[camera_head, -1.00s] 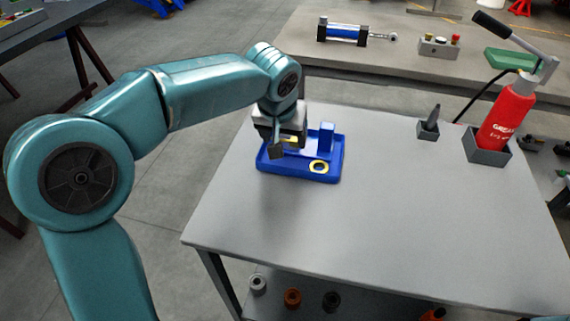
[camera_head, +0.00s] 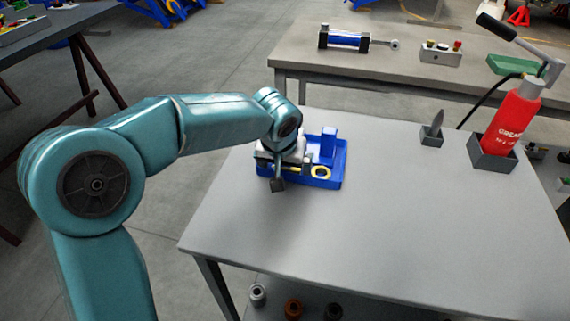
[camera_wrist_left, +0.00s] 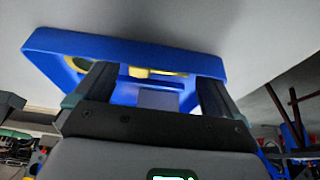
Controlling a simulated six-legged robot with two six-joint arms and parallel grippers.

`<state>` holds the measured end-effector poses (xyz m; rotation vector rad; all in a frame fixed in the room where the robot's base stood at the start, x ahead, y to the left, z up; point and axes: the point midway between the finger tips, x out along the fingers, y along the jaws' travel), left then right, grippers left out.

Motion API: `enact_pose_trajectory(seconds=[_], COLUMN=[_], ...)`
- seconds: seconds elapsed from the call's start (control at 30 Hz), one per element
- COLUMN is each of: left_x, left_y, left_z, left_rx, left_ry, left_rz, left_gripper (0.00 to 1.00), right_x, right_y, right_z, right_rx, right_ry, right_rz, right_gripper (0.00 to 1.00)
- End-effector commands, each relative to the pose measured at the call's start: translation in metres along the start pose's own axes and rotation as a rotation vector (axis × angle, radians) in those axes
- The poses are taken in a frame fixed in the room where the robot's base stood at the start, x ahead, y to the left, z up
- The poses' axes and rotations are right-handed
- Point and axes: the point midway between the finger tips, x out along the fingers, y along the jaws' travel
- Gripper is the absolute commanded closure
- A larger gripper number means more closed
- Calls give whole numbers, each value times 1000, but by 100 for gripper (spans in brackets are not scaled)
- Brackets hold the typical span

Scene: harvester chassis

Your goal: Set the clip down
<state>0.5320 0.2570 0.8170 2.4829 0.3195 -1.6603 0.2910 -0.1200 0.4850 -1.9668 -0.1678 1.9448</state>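The blue tray (camera_head: 330,184) lies on the grey table, with a blue upright block and a yellow ring (camera_head: 320,172) in it. My left gripper (camera_head: 272,174) is low at the tray's left part. In the left wrist view my left gripper (camera_wrist_left: 155,82) has its two dark fingers wide apart. A yellow piece (camera_wrist_left: 152,72) shows beyond the gap, in the tray (camera_wrist_left: 118,46). I cannot pick out the clip for certain; the gripper hides part of the tray in the head view. My right gripper is not in view.
A red grease bottle (camera_head: 510,115) stands in a grey holder at the table's right, with a small grey holder (camera_head: 432,132) beside it. The table's middle and front are clear. A second bench (camera_head: 400,75) stands behind with a blue cylinder (camera_head: 345,40).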

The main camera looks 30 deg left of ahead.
Motion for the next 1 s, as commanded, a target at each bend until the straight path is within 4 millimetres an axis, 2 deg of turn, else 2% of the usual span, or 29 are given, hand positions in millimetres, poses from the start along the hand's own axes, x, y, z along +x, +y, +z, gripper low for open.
enact_pose_trajectory(seconds=[0.27,0.37,0.47,0.7,0.8,1.0], left_x=[-1,-7,-24,-82,-101,-121], left_y=[0,0,0,1,1,0], left_z=[0,-2,-3,-4,-3,-2], left_rx=[0,0,-1,0,1,1], left_ry=[-1,0,2,5,2,1], left_rz=[0,0,1,2,1,0], left_gripper=[1,1,1,1,1,1], right_x=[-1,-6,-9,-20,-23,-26], right_y=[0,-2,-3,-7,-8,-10], right_z=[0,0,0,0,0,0], right_rx=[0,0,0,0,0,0], right_ry=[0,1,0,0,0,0], right_rz=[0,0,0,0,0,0], right_gripper=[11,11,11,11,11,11])
